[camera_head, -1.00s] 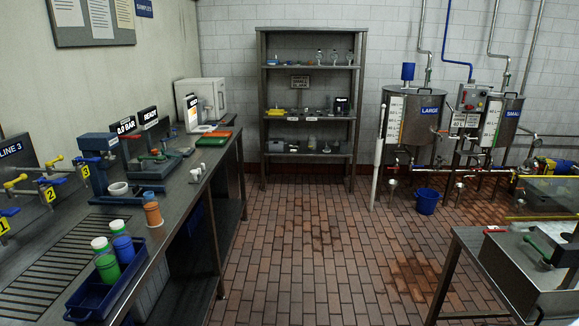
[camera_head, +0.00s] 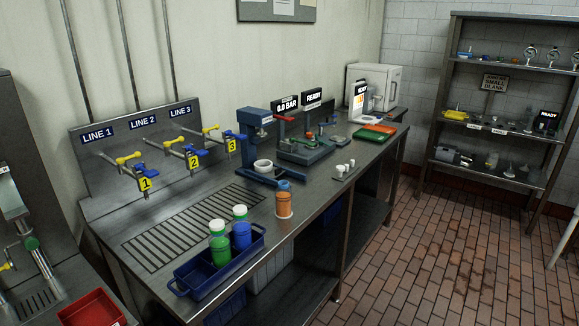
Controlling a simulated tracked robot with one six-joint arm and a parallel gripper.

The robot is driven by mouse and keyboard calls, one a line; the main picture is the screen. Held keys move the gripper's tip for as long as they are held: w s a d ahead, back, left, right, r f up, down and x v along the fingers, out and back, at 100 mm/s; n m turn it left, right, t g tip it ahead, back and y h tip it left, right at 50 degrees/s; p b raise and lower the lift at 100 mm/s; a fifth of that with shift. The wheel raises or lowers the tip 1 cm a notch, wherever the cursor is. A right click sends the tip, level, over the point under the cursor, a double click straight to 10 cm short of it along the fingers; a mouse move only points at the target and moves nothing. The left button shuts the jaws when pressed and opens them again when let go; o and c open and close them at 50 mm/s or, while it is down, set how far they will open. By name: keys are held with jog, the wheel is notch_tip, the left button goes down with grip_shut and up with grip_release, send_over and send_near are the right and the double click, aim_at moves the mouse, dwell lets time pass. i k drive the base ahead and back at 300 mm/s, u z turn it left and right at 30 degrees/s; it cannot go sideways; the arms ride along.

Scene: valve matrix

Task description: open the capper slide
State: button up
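On the bench stands a blue upright press-like device (camera_head: 254,130) with a white ring-shaped cup (camera_head: 263,166) at its base; it looks like the capper, but I cannot read its label. To its right is a low dark fixture (camera_head: 305,149) with red and green handles, under signs reading "0.0 BAR" (camera_head: 288,105) and "READY" (camera_head: 314,97). I cannot tell which part is the slide or whether it is open. My gripper is not in view.
A blue crate (camera_head: 187,291) with green and blue bottles sits at the bench's near end. An orange bottle (camera_head: 284,205) stands beside it. Line taps (camera_head: 145,184) are at the left. A red tray (camera_head: 90,309) is lower left. Brick floor (camera_head: 440,260) right of the bench is clear.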

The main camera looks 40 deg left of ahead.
aim_at(265, 168)
jog(key=i, duration=2.55)
jog(key=u, duration=2.75)
